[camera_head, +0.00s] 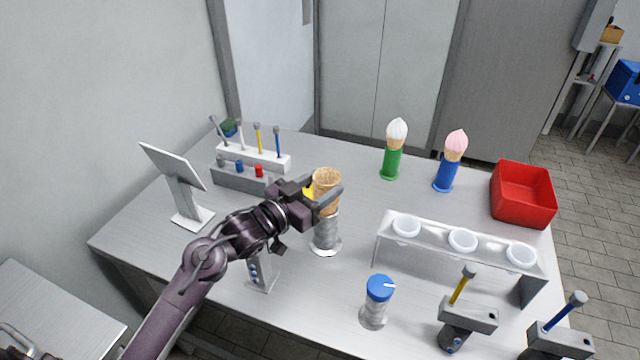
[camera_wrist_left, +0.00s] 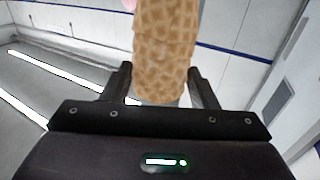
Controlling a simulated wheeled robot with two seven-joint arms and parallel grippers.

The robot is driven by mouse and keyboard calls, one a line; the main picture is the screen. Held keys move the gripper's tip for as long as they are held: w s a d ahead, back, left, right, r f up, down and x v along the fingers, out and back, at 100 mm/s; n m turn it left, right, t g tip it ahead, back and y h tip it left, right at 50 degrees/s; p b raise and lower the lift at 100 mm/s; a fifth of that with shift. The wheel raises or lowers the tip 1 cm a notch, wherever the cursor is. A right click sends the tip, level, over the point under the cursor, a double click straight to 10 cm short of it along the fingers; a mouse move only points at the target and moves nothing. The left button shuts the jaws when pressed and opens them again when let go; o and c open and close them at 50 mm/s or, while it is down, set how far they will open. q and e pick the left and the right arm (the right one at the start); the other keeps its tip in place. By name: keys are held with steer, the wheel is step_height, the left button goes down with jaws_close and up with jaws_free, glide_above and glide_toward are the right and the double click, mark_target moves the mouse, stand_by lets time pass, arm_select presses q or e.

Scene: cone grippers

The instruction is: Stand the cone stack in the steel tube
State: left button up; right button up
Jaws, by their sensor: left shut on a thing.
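The cone stack (camera_head: 327,182) is a tan waffle cone stack, upright in the head view, with its open rim at the top. My left gripper (camera_head: 322,195) is shut on it from the left. The steel tube (camera_head: 326,232) stands on a round base on the table, directly under the stack. The stack's lower end is at the tube's mouth; how deep it sits inside I cannot tell. In the left wrist view the stack (camera_wrist_left: 165,50) fills the space between the two fingers (camera_wrist_left: 165,88). My right gripper is not in view.
A white-topped cone in a green holder (camera_head: 391,162) and a pink-topped one in a blue holder (camera_head: 446,175) stand behind. A red bin (camera_head: 523,195), a rack with white cups (camera_head: 440,256) and a blue-lidded jar (camera_head: 375,305) are to the right. A tool rack (camera_head: 240,178) and a tablet stand (camera_head: 186,200) are left.

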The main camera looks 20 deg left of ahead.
arm_select(q)
steer(key=shift+f, duration=0.45)
steer(key=o, duration=0.8)
steer(key=shift+r, duration=0.1)
step_height(320, 180, up, 20)
